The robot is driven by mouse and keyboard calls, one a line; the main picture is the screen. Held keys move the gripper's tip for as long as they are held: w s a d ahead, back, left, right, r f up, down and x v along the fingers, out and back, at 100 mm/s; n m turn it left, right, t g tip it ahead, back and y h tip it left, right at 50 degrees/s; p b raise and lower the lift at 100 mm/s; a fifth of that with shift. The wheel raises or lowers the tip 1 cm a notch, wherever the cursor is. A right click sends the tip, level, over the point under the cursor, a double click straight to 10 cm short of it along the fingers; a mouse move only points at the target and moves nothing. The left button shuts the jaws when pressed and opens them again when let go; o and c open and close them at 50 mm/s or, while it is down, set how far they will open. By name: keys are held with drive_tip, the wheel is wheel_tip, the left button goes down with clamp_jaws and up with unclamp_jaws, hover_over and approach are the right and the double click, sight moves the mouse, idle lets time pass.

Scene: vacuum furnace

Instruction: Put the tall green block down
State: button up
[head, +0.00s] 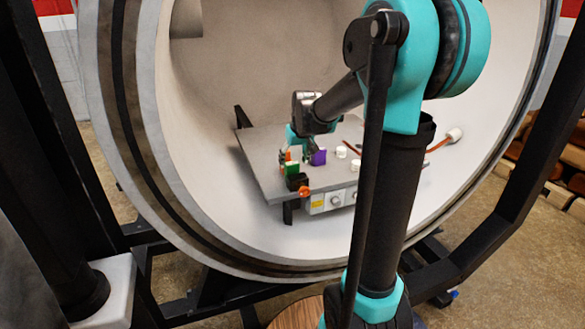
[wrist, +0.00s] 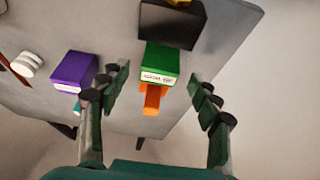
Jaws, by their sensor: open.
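The tall green block (head: 292,168) stands on the grey plate (head: 262,165) inside the furnace chamber, near the plate's front left. In the wrist view the green block (wrist: 163,60) carries a white label and lies ahead of my open fingers, between their lines. My gripper (wrist: 160,95) is open, with one finger on each side and clear gaps to the block. In the head view my gripper (head: 305,148) is small and partly hidden by its own wrist, just above the plate.
A purple block (head: 318,157) stands right of the green one. A black block (wrist: 171,24) is close beside the green one. An orange piece (wrist: 152,98) adjoins it. White round pieces (head: 341,152) lie to the right. The chamber's round rim (head: 130,130) surrounds the plate.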

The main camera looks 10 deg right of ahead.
drive_tip(key=v, duration=0.6)
drive_tip(key=s+d+f+m, duration=0.1)
drive_tip(key=s+f, duration=0.8)
drive_tip(key=s, duration=0.4)
drive_tip(key=s+d+f+m, duration=0.1)
drive_tip(key=s+d+f, duration=0.1)
drive_tip(key=s+f, duration=0.7)
drive_tip(key=s, duration=0.3)
drive_tip(key=shift+s+f+h, duration=0.15)
drive_tip(key=shift+s+h, duration=0.25)
